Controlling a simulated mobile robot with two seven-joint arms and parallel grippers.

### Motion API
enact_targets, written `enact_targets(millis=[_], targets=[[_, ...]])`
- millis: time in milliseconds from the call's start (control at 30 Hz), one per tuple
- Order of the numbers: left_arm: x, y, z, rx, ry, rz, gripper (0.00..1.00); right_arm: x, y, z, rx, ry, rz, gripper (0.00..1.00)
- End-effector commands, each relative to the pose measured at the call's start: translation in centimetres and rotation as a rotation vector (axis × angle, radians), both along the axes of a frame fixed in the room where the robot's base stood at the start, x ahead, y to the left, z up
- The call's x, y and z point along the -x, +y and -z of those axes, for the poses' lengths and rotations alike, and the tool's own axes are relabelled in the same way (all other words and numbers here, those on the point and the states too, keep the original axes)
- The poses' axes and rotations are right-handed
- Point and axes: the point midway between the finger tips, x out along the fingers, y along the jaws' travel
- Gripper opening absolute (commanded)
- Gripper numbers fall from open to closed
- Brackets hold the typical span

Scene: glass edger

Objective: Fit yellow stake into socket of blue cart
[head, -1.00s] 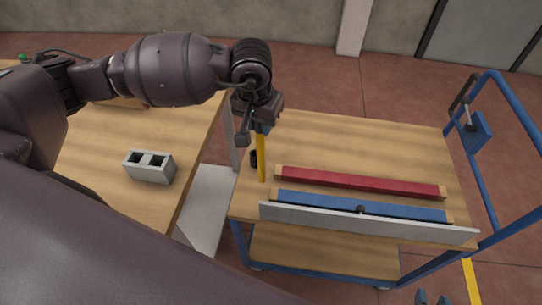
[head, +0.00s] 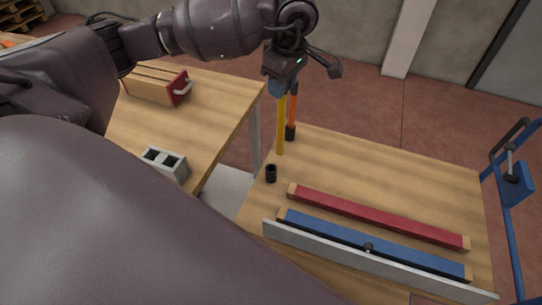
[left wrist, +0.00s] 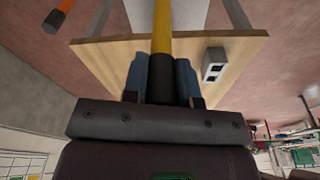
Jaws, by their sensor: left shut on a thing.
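My left gripper (head: 281,88) is shut on the top of the yellow stake (head: 281,128), which hangs roughly upright. The left wrist view shows the blue fingers on the black end of the stake (left wrist: 162,28). The blue cart has a wooden deck (head: 400,180). An open black socket (head: 271,173) stands on its left edge, empty. The stake's lower end shows above and slightly right of this socket in the head view, apart from it. My right gripper is not in view.
An orange stake (head: 293,108) stands in another black socket (head: 290,133) at the deck's far left corner. Red (head: 375,217) and blue (head: 370,243) bars and a grey panel (head: 350,262) lie along the near side.

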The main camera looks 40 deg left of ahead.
Motion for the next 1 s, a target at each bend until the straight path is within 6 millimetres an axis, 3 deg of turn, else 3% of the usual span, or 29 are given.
enact_targets(millis=[100,300,533,667,1000], targets=[[-0.2,1.3,-1.4,0.000,-0.001,-0.226,0.00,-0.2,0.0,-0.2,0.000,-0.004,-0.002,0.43],[-0.3,2.6,-3.2,0.001,-0.001,-0.518,0.00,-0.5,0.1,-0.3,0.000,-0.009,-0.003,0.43],[-0.3,3.3,-3.6,0.000,0.000,-0.655,0.00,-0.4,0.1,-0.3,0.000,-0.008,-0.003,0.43],[-0.2,3.3,-1.8,0.001,0.004,-0.664,0.00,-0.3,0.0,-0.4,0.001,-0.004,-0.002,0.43],[-0.2,3.2,5.5,0.001,0.003,-0.661,0.00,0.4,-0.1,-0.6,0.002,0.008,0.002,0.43]])
